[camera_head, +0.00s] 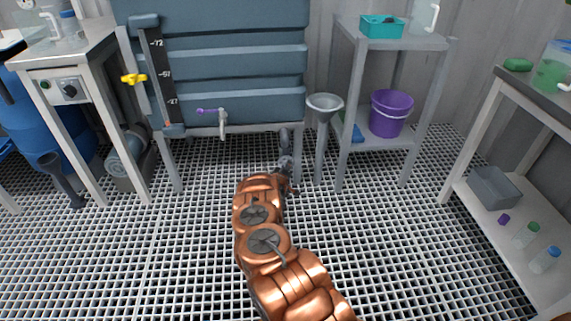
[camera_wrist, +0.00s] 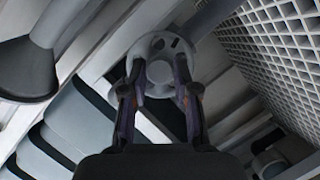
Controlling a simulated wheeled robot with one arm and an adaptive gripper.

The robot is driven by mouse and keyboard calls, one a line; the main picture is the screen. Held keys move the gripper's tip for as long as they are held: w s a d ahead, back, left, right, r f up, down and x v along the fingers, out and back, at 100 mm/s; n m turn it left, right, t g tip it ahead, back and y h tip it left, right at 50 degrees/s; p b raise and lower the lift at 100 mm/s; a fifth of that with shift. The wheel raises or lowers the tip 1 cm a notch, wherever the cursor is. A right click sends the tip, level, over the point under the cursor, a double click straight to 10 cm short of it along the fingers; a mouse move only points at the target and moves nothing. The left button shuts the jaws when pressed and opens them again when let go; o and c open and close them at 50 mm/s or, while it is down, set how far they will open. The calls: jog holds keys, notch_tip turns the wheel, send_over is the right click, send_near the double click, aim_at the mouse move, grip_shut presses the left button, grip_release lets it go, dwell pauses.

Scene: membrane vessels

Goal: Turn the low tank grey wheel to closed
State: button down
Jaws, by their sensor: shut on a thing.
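The grey wheel (camera_wrist: 159,44) is in the upper middle of the wrist view, a round pale rim with holes and a hub. My gripper (camera_wrist: 159,75) has its two dark fingers on either side of the wheel's near part, shut on it. In the head view my gripper (camera_head: 286,166) is low beneath the front right of the blue-grey tank (camera_head: 235,85). The wheel cannot be made out clearly there. How far the wheel is turned cannot be told.
A grey funnel (camera_head: 325,102) stands right of the tank; it also shows in the wrist view (camera_wrist: 27,68). A shelf holds a purple bucket (camera_head: 390,113). The grating floor is clear in front.

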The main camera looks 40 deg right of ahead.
jog(key=m+t+y, duration=0.2)
jog(key=m, duration=0.3)
jog(key=m+t+y, duration=0.2)
jog(key=m+y, duration=0.1)
jog(key=m, duration=0.2)
jog(key=d+m+t+y+b, duration=0.1)
jog(key=m+y, duration=0.1)
jog(key=m, duration=0.2)
jog(key=shift+s+d+m+t, duration=0.1)
jog(key=shift+s+m+t, duration=0.3)
dwell(0.4)
jog(key=shift+y, duration=0.3)
jog(key=c, duration=0.9)
grip_release()
jog(key=shift+o, duration=0.2)
jog(key=shift+s, duration=0.15)
jog(key=v, duration=1.1)
jog(key=shift+s+a, duration=0.25)
jog(key=shift+s, duration=0.1)
